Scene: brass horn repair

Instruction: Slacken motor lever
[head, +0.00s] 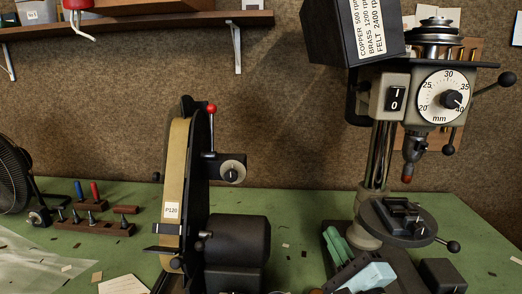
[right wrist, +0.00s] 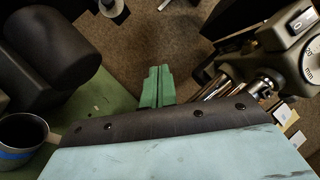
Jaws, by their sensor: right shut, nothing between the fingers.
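The drill press (head: 390,120) stands at the right of the bench, with its black lidded cover (head: 350,30) tilted up and stepped pulleys (head: 436,32) showing on top. A black-knobbed lever (head: 492,85) sticks out at the right of its head, and a shorter knobbed one (head: 448,140) hangs below. I cannot tell which lever is the motor lever. My right gripper (head: 332,238) has green fingers, held low in front of the press column, apart from the levers. In the right wrist view the fingers (right wrist: 156,84) are together and empty. My left gripper is out of view.
A belt grinder (head: 178,190) with a red-knobbed lever (head: 211,110) stands left of the press. The press table (head: 400,222) is close to my right gripper. A tool rack (head: 95,229) and a fan (head: 12,178) are at the left. A shelf (head: 140,26) is above.

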